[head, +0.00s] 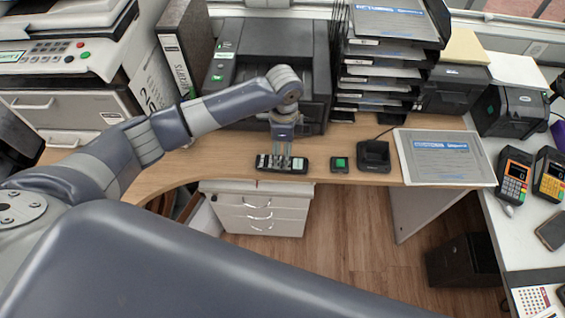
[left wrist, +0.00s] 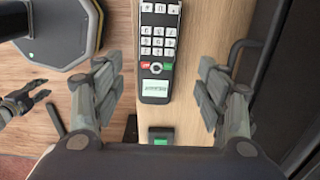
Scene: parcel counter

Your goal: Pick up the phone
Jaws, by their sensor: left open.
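The phone (head: 298,165) is a black cordless handset with pale keys and a small display. It lies flat on the wooden desk, keys up, its long side along the front edge. My left gripper (head: 281,153) is over it, pointing down and covering part of its keypad in the head view. In the left wrist view the phone (left wrist: 158,50) lies between the two spread fingers of the left gripper (left wrist: 159,85), with a gap on each side. The gripper is open and empty.
A small box with a green button (head: 339,164) and an empty black cradle (head: 373,157) stand right of the phone. Behind are a black printer (head: 225,75) and paper trays (head: 375,87).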

